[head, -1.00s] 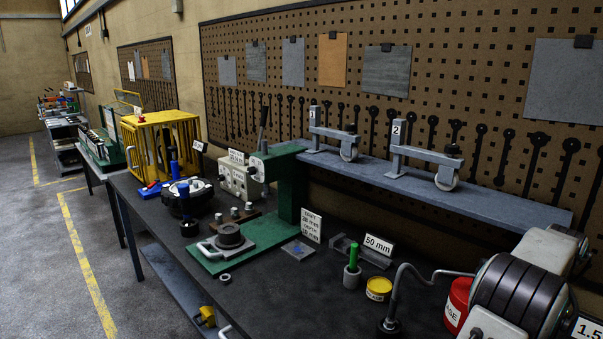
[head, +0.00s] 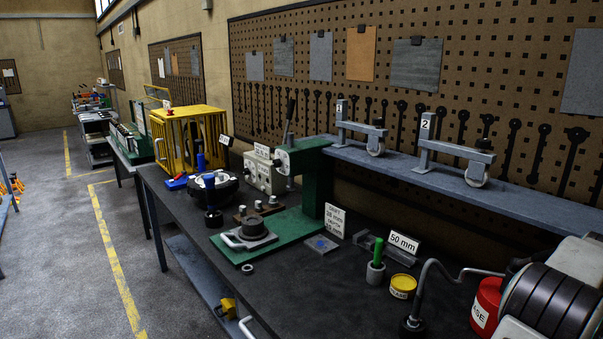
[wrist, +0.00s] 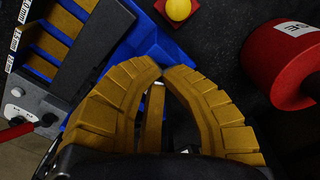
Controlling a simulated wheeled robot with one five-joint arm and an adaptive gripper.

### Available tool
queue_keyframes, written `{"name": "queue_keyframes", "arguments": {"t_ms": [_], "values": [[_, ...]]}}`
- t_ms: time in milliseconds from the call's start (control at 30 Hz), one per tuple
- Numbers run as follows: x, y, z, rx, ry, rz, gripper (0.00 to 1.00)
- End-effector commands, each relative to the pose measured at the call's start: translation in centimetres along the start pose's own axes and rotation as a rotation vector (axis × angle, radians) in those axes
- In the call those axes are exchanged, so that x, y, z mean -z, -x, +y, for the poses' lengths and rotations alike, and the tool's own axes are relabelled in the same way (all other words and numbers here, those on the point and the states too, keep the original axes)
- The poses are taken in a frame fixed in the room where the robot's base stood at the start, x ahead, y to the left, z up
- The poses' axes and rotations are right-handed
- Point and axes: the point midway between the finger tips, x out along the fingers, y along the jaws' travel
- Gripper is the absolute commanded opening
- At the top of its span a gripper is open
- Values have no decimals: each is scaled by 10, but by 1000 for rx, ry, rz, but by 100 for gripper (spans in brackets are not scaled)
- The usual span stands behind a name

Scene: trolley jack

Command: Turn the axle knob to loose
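Two grey bracket arms with wheels stand on the raised shelf along the pegboard in the head view. The farther wheel (head: 376,146) has a black knob (head: 379,122) above it. The nearer wheel (head: 477,175), on the bracket with tag 2 (head: 425,125), also has a black knob (head: 485,143) above it. I cannot tell the setting of either knob. My gripper (wrist: 162,68) shows only in the wrist view. Its ridged yellow fingers meet or almost meet at the tips, with nothing seen between them. No wheel or knob of these brackets shows in the wrist view.
The dark bench (head: 300,290) carries a green press (head: 312,185), a yellow cage (head: 190,140), a red can (head: 486,303), a bent crank (head: 424,290) and a roller drum (head: 545,300). Floor at left is open.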

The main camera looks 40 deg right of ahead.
Motion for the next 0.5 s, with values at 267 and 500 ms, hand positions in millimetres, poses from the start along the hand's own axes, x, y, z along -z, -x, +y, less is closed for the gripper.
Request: {"name": "queue_keyframes", "arguments": {"t_ms": [267,500], "values": [[0,-31,0,0,1,-1,0],[0,-41,0,-1,1,-2,0]]}}
